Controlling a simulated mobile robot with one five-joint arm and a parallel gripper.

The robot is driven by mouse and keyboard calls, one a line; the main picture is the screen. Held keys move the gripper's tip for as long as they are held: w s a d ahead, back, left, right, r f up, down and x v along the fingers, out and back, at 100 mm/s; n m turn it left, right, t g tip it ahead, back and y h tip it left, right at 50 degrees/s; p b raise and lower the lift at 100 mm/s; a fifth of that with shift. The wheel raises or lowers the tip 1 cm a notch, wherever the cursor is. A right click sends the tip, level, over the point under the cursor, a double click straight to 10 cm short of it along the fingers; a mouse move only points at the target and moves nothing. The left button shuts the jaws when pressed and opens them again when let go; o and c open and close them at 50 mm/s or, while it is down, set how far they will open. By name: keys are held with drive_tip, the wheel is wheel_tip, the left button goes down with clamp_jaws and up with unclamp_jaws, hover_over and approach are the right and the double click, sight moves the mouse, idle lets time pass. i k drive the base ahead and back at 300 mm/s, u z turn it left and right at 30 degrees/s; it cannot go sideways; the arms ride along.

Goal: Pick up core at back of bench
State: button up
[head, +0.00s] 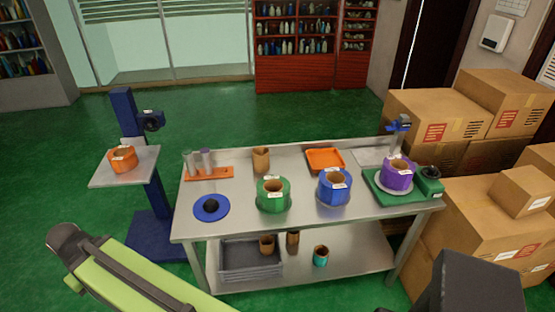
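The core (261,160) is a brown cardboard tube standing upright at the back of the steel bench (318,222), left of the middle. It has bare bench around it.
Green (272,196), blue (334,188) and purple (397,175) rolls stand on the bench. An orange holder with grey cylinders (208,172) is left of the core; an orange tray (325,159) is right. A blue disc (211,208) lies front left. Cardboard boxes (480,230) crowd the right.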

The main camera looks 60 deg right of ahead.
sight(261, 160)
drive_tip(key=z, duration=0.1)
drive_tip(key=i, duration=1)
drive_tip(key=z, duration=0.05)
